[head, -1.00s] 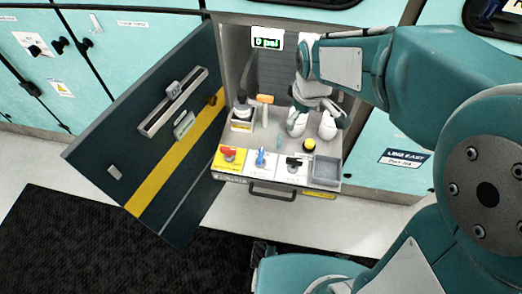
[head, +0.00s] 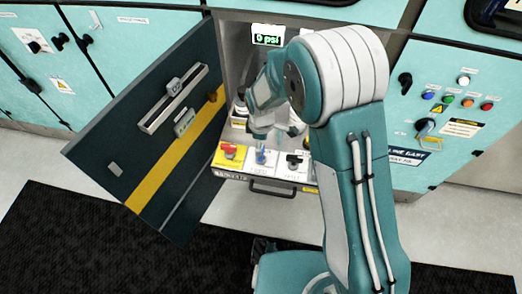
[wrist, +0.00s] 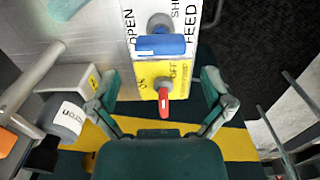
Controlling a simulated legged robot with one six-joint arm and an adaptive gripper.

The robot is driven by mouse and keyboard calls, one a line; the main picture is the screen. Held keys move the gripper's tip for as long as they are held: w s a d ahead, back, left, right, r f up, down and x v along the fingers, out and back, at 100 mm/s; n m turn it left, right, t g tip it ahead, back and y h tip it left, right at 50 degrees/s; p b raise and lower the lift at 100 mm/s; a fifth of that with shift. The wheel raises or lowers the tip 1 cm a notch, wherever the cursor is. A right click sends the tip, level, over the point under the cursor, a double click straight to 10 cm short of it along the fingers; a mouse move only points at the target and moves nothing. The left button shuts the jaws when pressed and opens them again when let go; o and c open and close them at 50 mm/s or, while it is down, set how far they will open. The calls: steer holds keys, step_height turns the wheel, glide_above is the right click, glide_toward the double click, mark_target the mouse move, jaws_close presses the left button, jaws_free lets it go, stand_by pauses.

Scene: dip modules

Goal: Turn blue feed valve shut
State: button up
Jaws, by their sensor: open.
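The blue feed valve (head: 262,157) sits on a white plate on the cabinet's drawer shelf. In the wrist view its blue bar handle (wrist: 160,45) lies crosswise below a grey round hub, between the words OPEN at left and a partly seen SH... at right. My gripper (head: 270,135) is above the shelf near the valve; my arm partly hides it. In the wrist view my gripper (wrist: 159,95) has its two fingers spread wide and empty. A red handle on the yellow ON/OFF plate lies between them, and the blue handle is just beyond the fingertips.
The red switch (head: 229,151) stands left of the valve and a black-handled one (head: 294,160) right. A drawer handle (head: 272,188) juts out in front. The open dark door (head: 150,130) bounds the left. A display (head: 267,35) reads 0 psi.

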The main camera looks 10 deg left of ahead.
step_height(320, 180, down, 5)
steer(key=shift+r, duration=0.1)
steer(key=c, duration=1)
